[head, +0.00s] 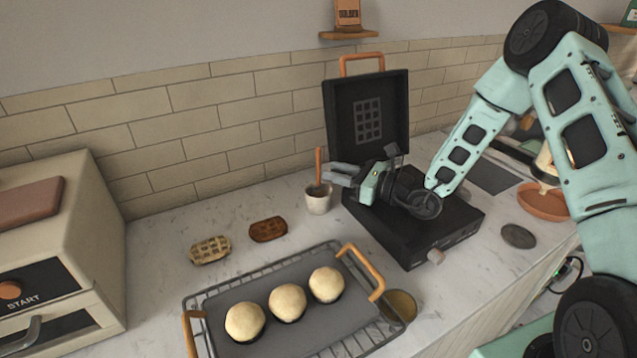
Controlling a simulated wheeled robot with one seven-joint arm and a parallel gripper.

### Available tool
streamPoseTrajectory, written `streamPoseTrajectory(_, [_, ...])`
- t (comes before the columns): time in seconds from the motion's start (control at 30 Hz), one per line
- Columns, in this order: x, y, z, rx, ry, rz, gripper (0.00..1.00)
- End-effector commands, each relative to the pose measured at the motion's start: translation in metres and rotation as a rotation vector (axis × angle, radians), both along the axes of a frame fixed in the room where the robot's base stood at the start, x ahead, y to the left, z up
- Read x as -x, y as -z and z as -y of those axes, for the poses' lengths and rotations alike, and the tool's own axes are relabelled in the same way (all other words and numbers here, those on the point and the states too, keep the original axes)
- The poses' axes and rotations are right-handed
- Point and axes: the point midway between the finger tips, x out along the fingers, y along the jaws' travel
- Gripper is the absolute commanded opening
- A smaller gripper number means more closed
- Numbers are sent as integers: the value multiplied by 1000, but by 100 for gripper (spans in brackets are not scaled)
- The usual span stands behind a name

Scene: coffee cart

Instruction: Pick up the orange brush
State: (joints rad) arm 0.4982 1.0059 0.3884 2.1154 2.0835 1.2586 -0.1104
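The orange brush (318,166) stands nearly upright in a small white cup (318,203) on the counter. Its thin orange handle rises above the rim, and its lower end is hidden inside the cup. My gripper (342,175) reaches in from the right above the black waffle iron, with its grey fingers pointing left towards the handle. The fingertips appear just right of the brush in the picture. I cannot tell the depth gap or how far apart the fingers are.
The open black waffle iron (410,240) stands right of the cup, its lid (335,115) raised behind. Two waffles (209,250) (268,229) lie left of the cup. A wire rack (192,303) with a tray of three buns is in front. A toaster oven (95,215) stands far left.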

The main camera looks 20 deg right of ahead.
Motion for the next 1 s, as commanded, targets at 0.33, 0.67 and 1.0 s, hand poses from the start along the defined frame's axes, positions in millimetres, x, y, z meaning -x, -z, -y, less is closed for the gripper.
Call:
streamPoseTrajectory(0.33, [-29, -7, -35, -1, -2, 2, 30])
streamPoseTrajectory(0.67, [-32, -5, -38, 0, -1, 1, 22])
streamPoseTrajectory(1.0, [-32, -5, -38, 0, -1, 1, 0])
